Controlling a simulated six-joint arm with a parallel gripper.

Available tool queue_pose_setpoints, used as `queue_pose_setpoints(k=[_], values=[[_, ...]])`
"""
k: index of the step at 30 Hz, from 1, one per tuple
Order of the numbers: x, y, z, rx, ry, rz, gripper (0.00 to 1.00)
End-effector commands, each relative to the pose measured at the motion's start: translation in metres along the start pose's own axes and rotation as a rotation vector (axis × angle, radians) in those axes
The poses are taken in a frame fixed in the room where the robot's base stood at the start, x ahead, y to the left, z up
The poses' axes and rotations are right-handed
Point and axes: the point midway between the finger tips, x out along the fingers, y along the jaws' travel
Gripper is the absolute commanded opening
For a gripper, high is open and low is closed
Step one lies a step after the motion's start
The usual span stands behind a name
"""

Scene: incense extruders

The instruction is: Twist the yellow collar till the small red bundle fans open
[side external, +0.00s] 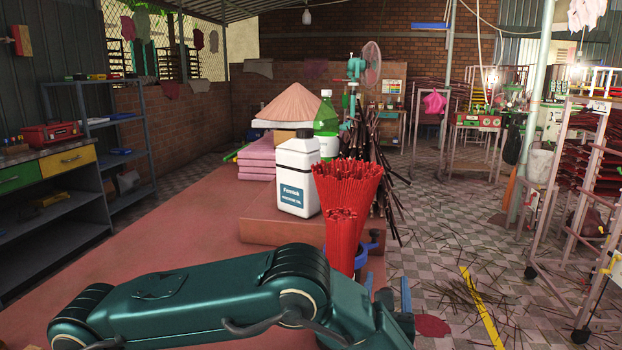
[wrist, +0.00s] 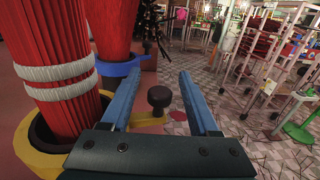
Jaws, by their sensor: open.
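The small red bundle (side external: 341,245) stands upright and narrow in front of a larger, fanned red bundle (side external: 347,182). In the wrist view the small bundle (wrist: 60,70) has white bands and rises from the yellow collar (wrist: 35,160) at lower left. The yellow collar is hidden behind my arm in the side view. My gripper (wrist: 163,75) is open with two blue fingers, right of the small bundle. It also shows in the side view (side external: 387,280).
A blue collar (wrist: 120,69) rings the larger bundle just beyond. A white bottle (side external: 296,178) and a green bottle (side external: 326,125) stand behind the bundles. Dark sticks (side external: 388,165) lean at the back. The tiled floor to the right has scattered sticks; racks (side external: 590,190) stand farther right.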

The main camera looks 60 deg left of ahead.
Motion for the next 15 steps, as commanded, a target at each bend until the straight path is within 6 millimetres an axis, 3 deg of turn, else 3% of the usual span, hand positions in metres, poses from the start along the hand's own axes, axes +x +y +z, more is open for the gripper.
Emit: queue_pose_setpoints(k=[6, 14, 15], values=[[0.016, 0.000, 0.000, 0.000, 0.000, 0.000, 0.61], [0.017, 0.000, 0.000, 0.001, 0.000, -0.001, 0.61], [0.016, 0.000, 0.000, 0.001, 0.000, -0.001, 0.50]])
